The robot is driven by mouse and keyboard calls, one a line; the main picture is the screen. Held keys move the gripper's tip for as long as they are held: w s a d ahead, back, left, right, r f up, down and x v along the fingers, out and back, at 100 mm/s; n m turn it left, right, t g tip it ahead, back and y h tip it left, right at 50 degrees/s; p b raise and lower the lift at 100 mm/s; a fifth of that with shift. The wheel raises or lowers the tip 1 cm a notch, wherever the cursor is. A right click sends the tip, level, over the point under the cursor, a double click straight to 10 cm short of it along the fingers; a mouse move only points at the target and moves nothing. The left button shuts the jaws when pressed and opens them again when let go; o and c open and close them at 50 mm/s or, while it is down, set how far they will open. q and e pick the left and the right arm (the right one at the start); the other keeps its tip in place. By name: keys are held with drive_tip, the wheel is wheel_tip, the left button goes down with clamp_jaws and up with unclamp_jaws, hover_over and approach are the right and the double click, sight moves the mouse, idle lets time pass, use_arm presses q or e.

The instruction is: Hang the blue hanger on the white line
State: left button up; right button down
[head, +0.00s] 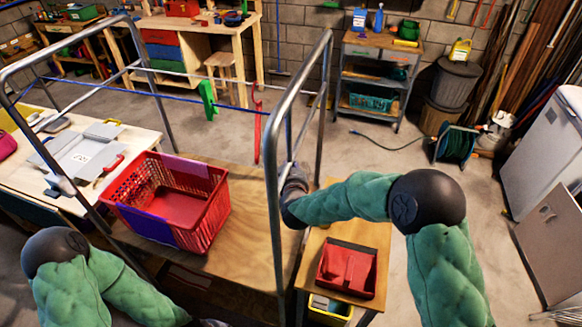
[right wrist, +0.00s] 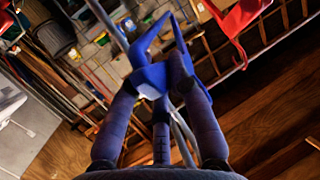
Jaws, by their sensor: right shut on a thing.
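My right gripper (right wrist: 165,75) is shut on the blue hanger (right wrist: 150,80), whose angular body rises beyond the fingertips in the right wrist view. In the head view this gripper (head: 291,172) is partly hidden behind a post of the metal rack, and the hanger shows there as a thin blue strip (head: 289,130) above it. The white line (head: 220,79) runs across the rack behind the blue line (head: 150,96). I cannot tell whether the hanger touches either line. My left arm is at lower left; its gripper is out of view.
A green hanger (head: 207,100) and a red hanger (head: 257,125) hang at the lines. The metal rack's post (head: 272,190) stands close to my right gripper. A red basket (head: 215,205) stands on the wooden table below. A red tray (head: 347,270) lies to the right.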

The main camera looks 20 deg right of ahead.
drive_tip(key=shift+r+p, duration=1.5)
drive_tip(key=shift+r, duration=0.7)
drive_tip(key=shift+w+d+f+b, duration=0.3)
drive_tip(key=shift+w+f+b, duration=0.2)
drive_tip(key=shift+f+b, duration=0.2)
drive_tip(key=shift+w+d+f+b, duration=0.35)
drive_tip(key=shift+w+f+b, duration=0.1)
drive_tip(key=shift+f+b, duration=0.3)
drive_tip(key=shift+w+d+f+b, duration=0.3)
drive_tip(key=shift+w+f+b, duration=0.2)
drive_tip(key=shift+f+b, duration=0.2)
drive_tip(key=c, duration=1.1)
unclamp_jaws()
drive_tip(key=shift+s, duration=0.1)
drive_tip(key=v, duration=1.2)
drive_tip(key=shift+f, duration=0.1)
